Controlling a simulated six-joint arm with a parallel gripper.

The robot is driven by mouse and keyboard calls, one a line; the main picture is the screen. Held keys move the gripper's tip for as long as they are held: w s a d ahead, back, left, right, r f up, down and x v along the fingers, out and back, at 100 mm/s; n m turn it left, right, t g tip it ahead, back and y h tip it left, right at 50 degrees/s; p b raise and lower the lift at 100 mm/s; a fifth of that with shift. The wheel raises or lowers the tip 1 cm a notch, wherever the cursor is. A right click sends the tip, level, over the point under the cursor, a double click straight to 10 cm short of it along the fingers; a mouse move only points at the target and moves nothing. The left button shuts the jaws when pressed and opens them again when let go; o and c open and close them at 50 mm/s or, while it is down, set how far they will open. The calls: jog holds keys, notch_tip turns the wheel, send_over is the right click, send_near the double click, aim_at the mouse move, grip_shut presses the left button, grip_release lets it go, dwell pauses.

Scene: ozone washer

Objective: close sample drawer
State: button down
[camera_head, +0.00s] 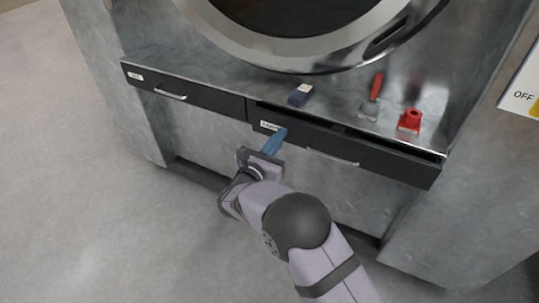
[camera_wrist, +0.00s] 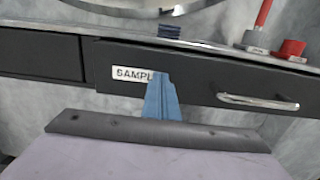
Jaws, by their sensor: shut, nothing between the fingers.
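The sample drawer (camera_head: 375,158) is the right-hand black drawer under the washer, and it stands partly open, its front ahead of the cabinet face. Its white label, partly covered and reading "SAMPL", shows in the wrist view (camera_wrist: 128,75). Its metal handle (camera_wrist: 258,102) is to the right of the label. My gripper (camera_head: 281,134) is shut and empty, with blue fingers pointing at the drawer front near the label. In the wrist view the fingertips (camera_wrist: 160,76) overlap the label's right end. I cannot tell whether they touch the front.
The left drawer (camera_head: 200,97) looks shut. On the ledge above are a dark blue block (camera_head: 300,95), a red-handled tool (camera_head: 374,95) and a red fitting (camera_head: 410,121). The round washer door (camera_head: 290,50) is above. An "OFF" panel (camera_head: 522,95) is at the right. The floor (camera_head: 80,200) at left is clear.

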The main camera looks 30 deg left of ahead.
aim_at(284, 141)
jog(key=w+b, duration=0.1)
jog(key=w, duration=0.2)
jog(key=shift+w+f, duration=0.15)
jog(key=shift+w, duration=0.35)
jog(key=shift+w+r, duration=0.1)
jog(key=shift+r, duration=0.3)
jog(key=shift+r, duration=0.1)
jog(key=s, duration=1.4)
jog(key=shift+s+f, duration=0.25)
jog(key=shift+f, duration=0.15)
